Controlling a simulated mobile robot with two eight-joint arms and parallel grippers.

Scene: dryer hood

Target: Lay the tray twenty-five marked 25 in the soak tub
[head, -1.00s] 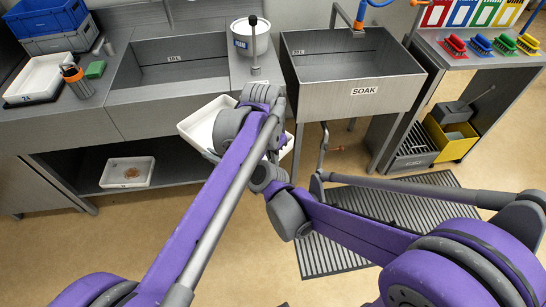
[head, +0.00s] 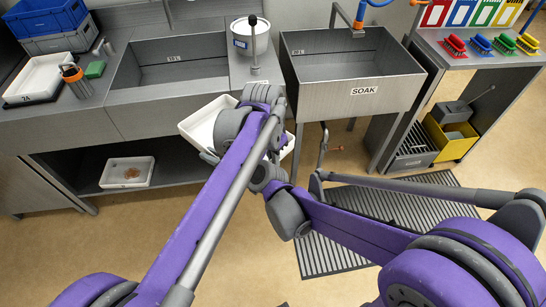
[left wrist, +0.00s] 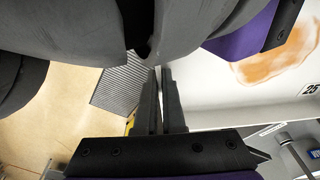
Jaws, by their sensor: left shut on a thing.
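The tray twenty-five is a white shallow tray (head: 197,124), held in the air in front of the counter, left of the soak tub. Its label 25 and an orange-brown stain on its floor show in the left wrist view (left wrist: 225,105). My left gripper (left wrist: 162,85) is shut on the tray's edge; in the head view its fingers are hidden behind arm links. My right arm reaches in beside the tray, and its fingers cannot be made out. The soak tub (head: 325,104) is a grey steel basin marked SOAK, right of the tray and apart from it; its visible inside looks empty.
Another steel basin (head: 122,95) is at left in the counter. A white pot (head: 240,45) with an upright rod is between the basins. Another stained white tray (head: 108,178) lies on the lower shelf. A blue-handled spray tap (head: 358,22) is behind the tub. A slatted mat (head: 325,258) lies on the floor.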

